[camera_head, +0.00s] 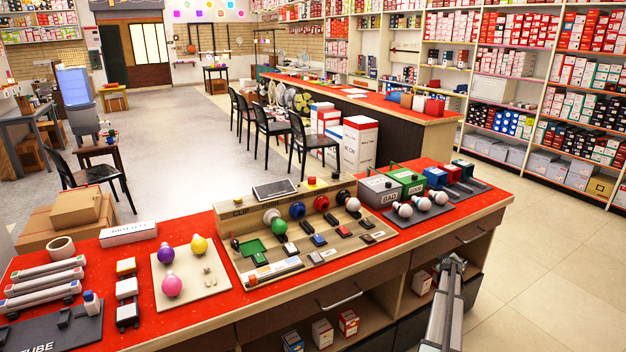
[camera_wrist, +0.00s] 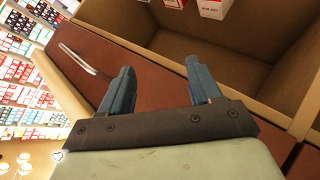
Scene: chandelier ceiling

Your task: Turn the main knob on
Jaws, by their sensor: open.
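I cannot tell which is the main knob; the labels are too small to read. My gripper (camera_head: 452,264) is in front of the counter at the right, low beside the cabinet and apart from the panel. In the wrist view its two blue fingers (camera_wrist: 160,80) are spread and empty.
Tubes (camera_head: 45,278), a board of coloured bulbs (camera_head: 185,265) and boxes with white bulbs (camera_head: 405,195) share the counter. The wrist view faces the cabinet front, with a drawer handle (camera_wrist: 78,60) and an open shelf (camera_wrist: 235,50). Floor is clear at right.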

